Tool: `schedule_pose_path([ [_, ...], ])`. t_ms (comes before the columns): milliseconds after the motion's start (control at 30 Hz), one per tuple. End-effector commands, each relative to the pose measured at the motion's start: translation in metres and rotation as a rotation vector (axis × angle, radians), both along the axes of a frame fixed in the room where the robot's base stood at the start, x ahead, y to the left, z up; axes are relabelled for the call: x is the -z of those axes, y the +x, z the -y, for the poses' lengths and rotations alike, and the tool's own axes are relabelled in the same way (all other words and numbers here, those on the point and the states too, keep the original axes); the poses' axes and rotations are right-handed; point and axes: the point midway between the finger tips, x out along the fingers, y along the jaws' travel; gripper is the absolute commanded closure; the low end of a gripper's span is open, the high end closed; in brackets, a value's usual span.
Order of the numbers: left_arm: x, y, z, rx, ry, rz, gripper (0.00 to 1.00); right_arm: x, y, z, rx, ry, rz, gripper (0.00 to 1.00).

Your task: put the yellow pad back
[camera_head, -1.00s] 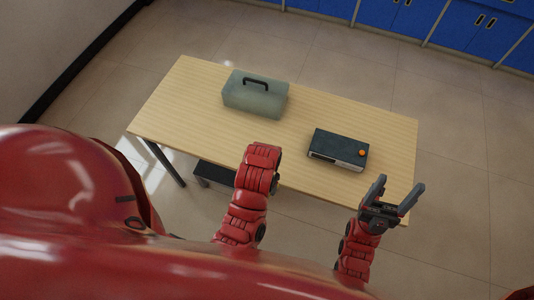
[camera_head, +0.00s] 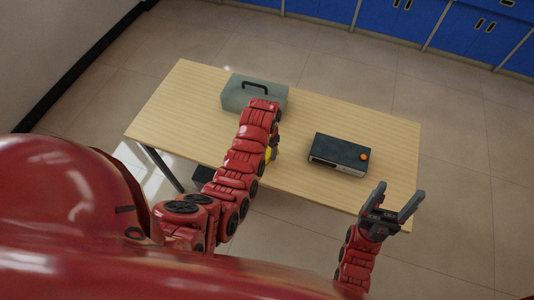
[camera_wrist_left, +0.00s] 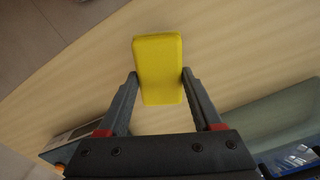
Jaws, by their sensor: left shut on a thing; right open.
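The yellow pad (camera_wrist_left: 159,65) is a plain block held between the two fingers of my left gripper (camera_wrist_left: 159,76) in the left wrist view, with the wooden table top (camera_wrist_left: 235,50) behind it. In the head view only a small part of the yellow pad (camera_head: 269,154) shows beside my left arm, over the table (camera_head: 180,120). My left gripper is mostly hidden there by its own arm. The pad's height above the table is hard to tell. My right gripper (camera_head: 391,208) is open and empty, off the table's front right corner.
A grey-green case (camera_head: 238,93) with a dark handle stands at the back of the table, just beyond my left arm. A dark box with an orange knob (camera_head: 340,153) sits on the right half. Bare table lies between them and at the left. Blue cabinets (camera_head: 380,15) stand far behind.

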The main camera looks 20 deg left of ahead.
Motion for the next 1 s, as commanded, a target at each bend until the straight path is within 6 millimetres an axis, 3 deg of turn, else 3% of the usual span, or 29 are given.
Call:
schedule_pose_path([
  [433, 0.029, 0.001, 0.000, 0.001, 0.000, 0.000, 0.94, -0.021, 0.000, 0.000, 0.000, 0.000, 0.000, 0.29],
  [867, 0.039, 0.001, 0.000, 0.000, -0.001, 0.002, 0.94, -0.016, 0.000, 0.000, 0.000, 0.000, 0.000, 0.29],
  [900, 0.039, 0.001, 0.000, 0.000, -0.001, 0.002, 0.30, -0.017, 0.000, 0.000, 0.000, 0.000, 0.000, 0.29],
  [1000, 0.038, 0.000, 0.000, 0.000, -0.001, 0.002, 0.12, -0.018, 0.000, 0.000, 0.000, 0.000, 0.000, 0.29],
])
